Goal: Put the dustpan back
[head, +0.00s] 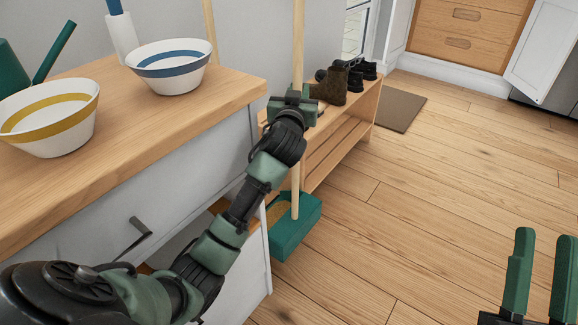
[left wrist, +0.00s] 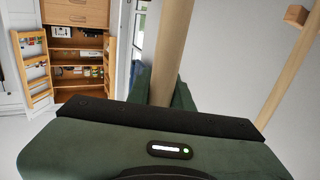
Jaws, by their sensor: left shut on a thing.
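The dustpan has a green pan (head: 296,228) on a long, pale wooden handle (head: 298,45). My left gripper (head: 292,103) is shut on the handle, which stands nearly upright. The pan hangs at or just above the floor beside the counter's end; I cannot tell if it touches. The handle also rises through the left wrist view (left wrist: 171,50). My right gripper (head: 536,275) is open and empty at the lower right, its two green fingers apart. A wooden peg block (left wrist: 297,15) sits on the wall in the left wrist view.
A second wooden pole (head: 209,25) stands by the wall behind the counter (head: 200,110). Two bowls stand on the counter. A low wooden bench (head: 345,125) with shoes is behind the dustpan. The floor (head: 440,190) to the right is clear, with a brown mat (head: 400,108).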

